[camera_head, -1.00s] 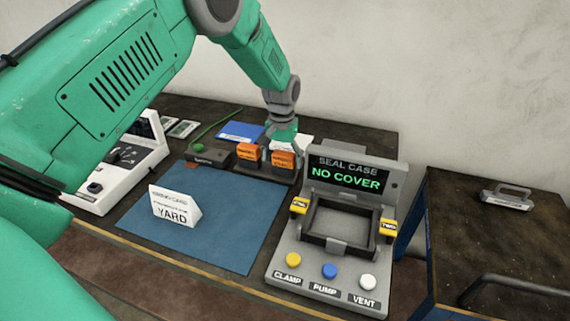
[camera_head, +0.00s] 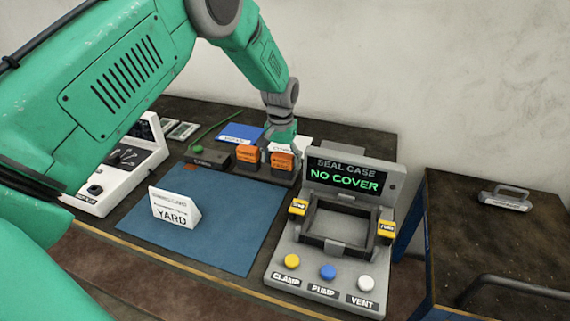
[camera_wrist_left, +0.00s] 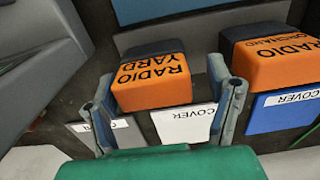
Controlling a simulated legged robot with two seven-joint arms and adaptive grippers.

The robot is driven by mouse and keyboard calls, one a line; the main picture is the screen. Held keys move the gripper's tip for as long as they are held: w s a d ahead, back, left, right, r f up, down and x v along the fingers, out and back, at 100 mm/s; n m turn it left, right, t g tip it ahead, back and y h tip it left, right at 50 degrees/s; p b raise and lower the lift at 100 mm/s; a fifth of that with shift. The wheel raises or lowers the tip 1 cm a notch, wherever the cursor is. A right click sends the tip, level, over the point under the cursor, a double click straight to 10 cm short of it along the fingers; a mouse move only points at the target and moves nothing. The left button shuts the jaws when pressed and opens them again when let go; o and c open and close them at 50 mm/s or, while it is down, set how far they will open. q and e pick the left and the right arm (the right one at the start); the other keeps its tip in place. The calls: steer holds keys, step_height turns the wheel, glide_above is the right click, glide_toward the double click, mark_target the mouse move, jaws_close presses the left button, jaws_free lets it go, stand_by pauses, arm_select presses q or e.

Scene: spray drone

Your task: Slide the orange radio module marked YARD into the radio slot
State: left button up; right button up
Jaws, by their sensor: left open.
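The orange radio module marked YARD (camera_wrist_left: 152,80) stands between the fingers of my open left gripper (camera_wrist_left: 165,88) in the left wrist view. A second orange radio module (camera_wrist_left: 275,58) stands beside it; its label is partly cut off. In the head view my left gripper (camera_head: 280,150) is at the right-hand orange module (camera_head: 281,161), and the other orange module (camera_head: 247,154) is to its left. I cannot clearly see whether the fingers touch the module. I cannot make out the radio slot with certainty. My right gripper is not in view.
A blue mat (camera_head: 225,225) carries a white YARD sign (camera_head: 174,208). The seal case station (camera_head: 283,257) shows NO COVER, right of the mat. A white device (camera_head: 105,185) stands at left. A dark side table (camera_head: 470,240) stands at right.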

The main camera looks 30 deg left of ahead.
mark_target(283, 155)
arm_select(q)
steer(key=shift+d, duration=0.35)
steer(key=shift+a, duration=0.1)
steer(key=c, duration=1.6)
steer(key=shift+w+r+p, duration=0.1)
steer(key=shift+r+p, duration=2.5)
steer(key=shift+r, duration=0.45)
steer(key=shift+f, duration=0.1)
